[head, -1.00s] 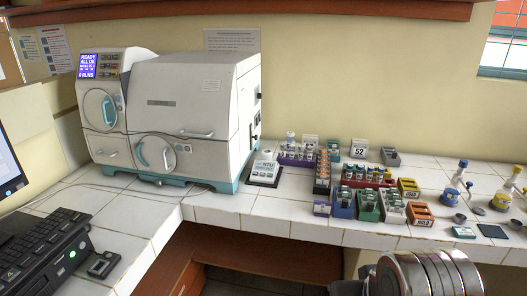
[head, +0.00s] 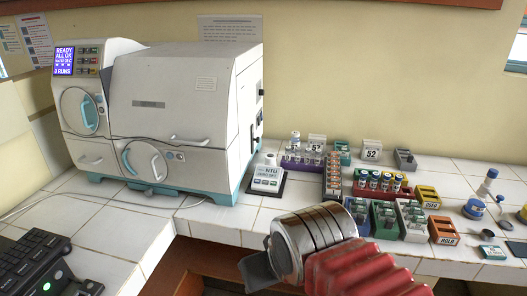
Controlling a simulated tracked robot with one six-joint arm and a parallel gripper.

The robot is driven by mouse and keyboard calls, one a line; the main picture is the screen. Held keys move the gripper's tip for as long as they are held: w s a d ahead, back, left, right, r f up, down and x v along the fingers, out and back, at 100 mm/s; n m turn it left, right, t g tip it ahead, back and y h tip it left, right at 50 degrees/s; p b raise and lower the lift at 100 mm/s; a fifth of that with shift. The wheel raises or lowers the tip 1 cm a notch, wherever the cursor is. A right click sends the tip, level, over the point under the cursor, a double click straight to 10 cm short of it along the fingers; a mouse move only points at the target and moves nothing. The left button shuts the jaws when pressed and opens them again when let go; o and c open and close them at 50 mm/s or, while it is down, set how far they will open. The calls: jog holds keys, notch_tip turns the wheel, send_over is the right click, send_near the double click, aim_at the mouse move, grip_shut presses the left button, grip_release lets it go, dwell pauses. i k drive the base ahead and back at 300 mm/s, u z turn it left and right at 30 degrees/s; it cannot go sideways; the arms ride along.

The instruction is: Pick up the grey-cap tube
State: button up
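Small tubes stand in a purple rack (head: 318,172) and a red rack (head: 368,194) on the tiled bench. More sit in blue, green and white racks in front of them. The cap colours are too small to tell, so I cannot pick out the grey-cap tube. My gripper (head: 258,272) shows in part as a dark flat piece at the end of my metal wrist, low in front of the bench. It is left of and nearer than the racks. I cannot see both fingers or whether it is open.
A large white incubator (head: 180,110) stands at the back left. A small NTU meter (head: 267,176) sits beside it. An orange HOLD rack (head: 442,230) and blue-capped bottles are at right. A keyboard (head: 35,262) is at lower left. The front bench tiles (head: 215,220) are clear.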

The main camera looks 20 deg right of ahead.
aim_at(288, 148)
jog(key=u, duration=0.05)
jog(key=i, duration=1.25)
jog(key=z, duration=0.1)
